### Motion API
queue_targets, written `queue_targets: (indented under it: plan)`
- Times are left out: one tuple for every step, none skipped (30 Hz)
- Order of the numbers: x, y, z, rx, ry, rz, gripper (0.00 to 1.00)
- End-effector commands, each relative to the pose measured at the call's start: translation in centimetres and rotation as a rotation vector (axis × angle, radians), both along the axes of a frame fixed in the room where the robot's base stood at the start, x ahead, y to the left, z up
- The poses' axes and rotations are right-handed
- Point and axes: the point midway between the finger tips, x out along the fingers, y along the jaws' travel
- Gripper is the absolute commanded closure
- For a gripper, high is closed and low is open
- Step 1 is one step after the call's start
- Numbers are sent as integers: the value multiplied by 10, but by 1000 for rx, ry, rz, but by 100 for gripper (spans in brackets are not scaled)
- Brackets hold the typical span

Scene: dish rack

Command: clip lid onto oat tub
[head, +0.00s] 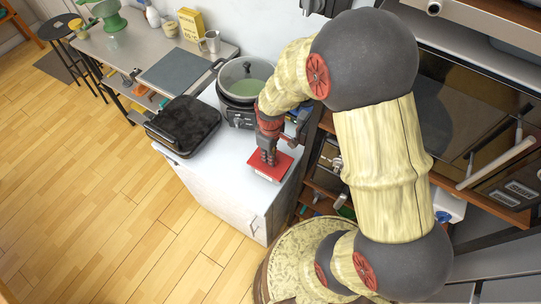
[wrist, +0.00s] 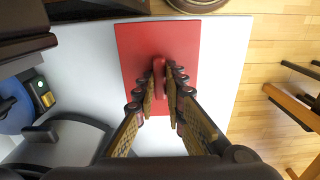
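A flat red square lid (head: 270,166) with a raised red grip in its middle is at the front of the white counter. In the wrist view the lid (wrist: 190,45) fills the centre, over the white top. My gripper (head: 268,160) points down at it. In the wrist view the fingertips of my gripper (wrist: 163,72) come together on both sides of the raised grip and appear to pinch it. I cannot tell whether the lid rests on something or is held just above it. No oat tub can be made out for sure; the lid and gripper hide what is below.
A lidded pot (head: 245,80) on a cooker stands behind, and a black appliance (head: 183,124) lies to the left. Farther back, a table (head: 120,50) holds a yellow box (head: 190,23) and a jug (head: 211,41). Shelving is close on the right. Bare counter shows left of the lid.

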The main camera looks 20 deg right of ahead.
Motion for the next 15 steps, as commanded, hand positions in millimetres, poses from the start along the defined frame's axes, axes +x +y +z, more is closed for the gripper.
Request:
queue_targets:
  plan:
    - [0,0,0,0,0,0,85]
    - [0,0,0,0,0,0,83]
    - [0,0,0,0,0,0,81]
    - [0,0,0,0,0,0,79]
    - [0,0,0,0,0,0,78]
    - [0,0,0,-1,1,0,76]
    - [0,0,0,-1,1,0,74]
    - [0,0,0,0,1,0,72]
    - [-1,0,0,0,1,0,70]
    - [-1,0,-1,0,1,0,68]
    - [-1,0,-1,0,1,0,67]
    - [-1,0,-1,0,1,0,67]
    - [-1,0,-1,0,1,0,67]
    - [-1,0,-1,0,1,0,67]
    - [-1,0,-1,0,1,0,67]
